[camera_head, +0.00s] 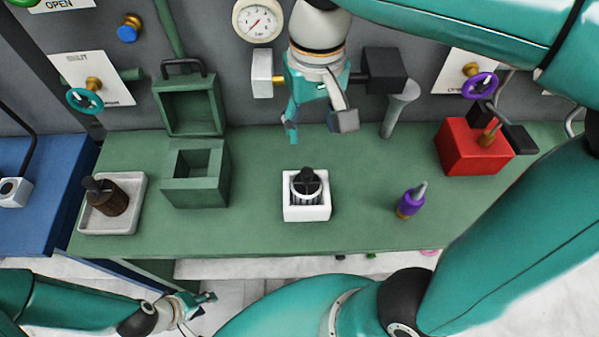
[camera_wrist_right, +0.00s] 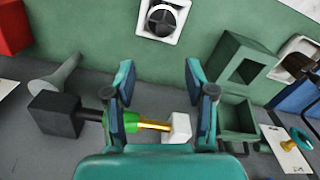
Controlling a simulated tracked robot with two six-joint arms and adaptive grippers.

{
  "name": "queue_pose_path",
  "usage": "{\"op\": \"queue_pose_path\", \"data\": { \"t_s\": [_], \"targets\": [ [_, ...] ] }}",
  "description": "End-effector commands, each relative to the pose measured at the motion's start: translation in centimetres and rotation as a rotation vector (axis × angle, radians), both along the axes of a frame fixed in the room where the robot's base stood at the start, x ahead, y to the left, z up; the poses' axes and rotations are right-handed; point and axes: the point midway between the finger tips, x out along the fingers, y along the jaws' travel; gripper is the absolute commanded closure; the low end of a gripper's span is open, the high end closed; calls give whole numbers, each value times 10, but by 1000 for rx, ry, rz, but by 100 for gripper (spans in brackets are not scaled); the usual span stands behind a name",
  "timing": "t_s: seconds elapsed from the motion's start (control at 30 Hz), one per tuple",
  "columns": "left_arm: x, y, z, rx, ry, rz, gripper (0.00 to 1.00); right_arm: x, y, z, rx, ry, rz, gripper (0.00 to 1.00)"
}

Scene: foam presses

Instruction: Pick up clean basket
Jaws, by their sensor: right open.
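A white square holder (camera_head: 306,209) stands at the middle of the green bench, with a round white-rimmed basket (camera_head: 305,189) with a black knob in it. I take this as the clean basket. A brown, dark-topped basket (camera_head: 107,197) sits in a pale tray at the left. My right gripper (camera_head: 318,127) is open and empty above the bench, behind the white holder. In the right wrist view its open jaws (camera_wrist_right: 160,78) are apart from the white holder (camera_wrist_right: 160,20), which is at the top. My left gripper (camera_head: 195,303) is low at the bottom left, away from the bench; its jaws are unclear.
A green open box (camera_head: 197,187) with a raised lid (camera_head: 190,105) stands left of the middle. A purple bottle-like item (camera_head: 410,202) and a red box (camera_head: 470,147) stand at the right. A gauge and valves are on the grey wall. Bench around the white holder is clear.

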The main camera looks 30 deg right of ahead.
Motion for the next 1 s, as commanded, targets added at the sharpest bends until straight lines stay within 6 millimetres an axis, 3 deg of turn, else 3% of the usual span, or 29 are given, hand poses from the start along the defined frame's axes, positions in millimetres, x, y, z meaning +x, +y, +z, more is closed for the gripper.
{"op": "queue_pose_path", "data": {
  "t_s": [0.5, 0.87, 1.0],
  "targets": [
    [1, 0, -5, 0, -1, 0, 60, -2, -4, -96, -2, 8, -15, 45],
    [1, 0, -3, 0, -1, 0, 60, -3, -2, -123, -2, 7, -14, 45],
    [1, 0, 1, 0, -1, 0, 60, -4, 1, -143, -1, 8, -14, 45]
  ]
}}
